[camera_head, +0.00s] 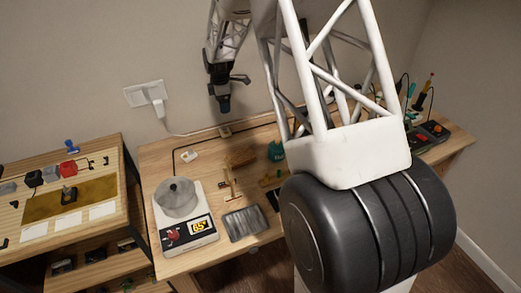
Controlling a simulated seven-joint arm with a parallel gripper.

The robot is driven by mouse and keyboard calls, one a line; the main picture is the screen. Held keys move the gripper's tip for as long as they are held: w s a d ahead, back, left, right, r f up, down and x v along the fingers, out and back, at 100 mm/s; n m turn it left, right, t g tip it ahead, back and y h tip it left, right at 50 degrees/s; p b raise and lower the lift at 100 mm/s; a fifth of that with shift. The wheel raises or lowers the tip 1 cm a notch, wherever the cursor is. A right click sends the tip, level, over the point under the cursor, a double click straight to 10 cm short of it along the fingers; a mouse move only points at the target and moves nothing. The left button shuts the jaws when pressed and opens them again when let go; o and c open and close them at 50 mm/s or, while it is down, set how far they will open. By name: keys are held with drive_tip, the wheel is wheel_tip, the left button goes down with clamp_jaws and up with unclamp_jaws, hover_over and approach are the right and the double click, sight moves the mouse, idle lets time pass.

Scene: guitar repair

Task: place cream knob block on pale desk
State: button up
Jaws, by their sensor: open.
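My gripper (225,98) hangs in the air above the back left of the pale wooden desk (157,158). It is dark, small in the picture, open, and I see nothing held in it. A small cream piece (190,156) lies on the desk's back left part, below and left of my gripper and clearly apart from it. It looks like the cream knob block, but it is too small to be sure.
A grey pot (176,198) sits on a white hotplate (189,231) with a lit display. A dark tray (245,222) lies right of it. A wooden workbench (110,148) with small parts stands at left. My arm hides much of the desk's right side.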

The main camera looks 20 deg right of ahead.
drive_tip(key=s+a+r+m+t, duration=0.15)
drive_tip(key=s+r+m, duration=0.25)
drive_tip(key=s+r, duration=0.65)
drive_tip(key=s+a+r+m, duration=0.35)
drive_tip(key=s+r, duration=0.45)
drive_tip(key=s, duration=0.6)
drive_tip(key=s+a+r+m, duration=0.1)
drive_tip(key=s+m, duration=0.8)
drive_tip(key=s, duration=1.9)
drive_tip(key=shift+s+a+r+m+t, duration=0.15)
drive_tip(key=shift+s+m+t, duration=0.1)
drive_tip(key=shift+m+t, duration=0.15)
